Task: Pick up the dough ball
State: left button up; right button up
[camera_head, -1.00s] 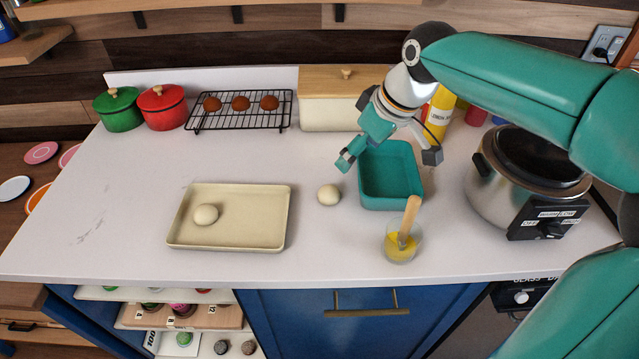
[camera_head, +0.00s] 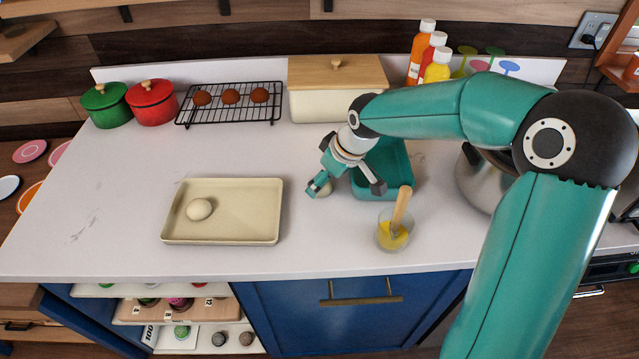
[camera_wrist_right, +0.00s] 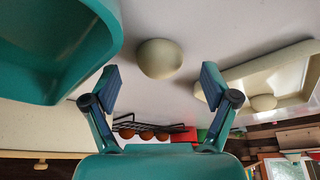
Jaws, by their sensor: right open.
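A pale dough ball (camera_head: 327,190) lies on the white counter between the cream tray and the teal bin, partly hidden behind a finger of my right gripper (camera_head: 346,188). In the right wrist view the dough ball (camera_wrist_right: 159,58) shows whole, ahead of and between the spread fingers. My right gripper (camera_wrist_right: 160,82) is open and empty, with a gap to the ball in that view. A second dough ball (camera_head: 199,208) rests on the cream tray (camera_head: 250,228), and also shows in the right wrist view (camera_wrist_right: 263,103). My left gripper is out of view.
The teal bin (camera_head: 396,160) stands right beside my right gripper. A glass with yellow liquid and a brush (camera_head: 393,232) stands in front of it. The counter's left is clear.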

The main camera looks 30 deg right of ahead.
jog(key=shift+x, duration=1.05)
jog(key=c, duration=1.2)
jog(key=shift+r, duration=0.1)
jog(key=shift+c, duration=0.2)
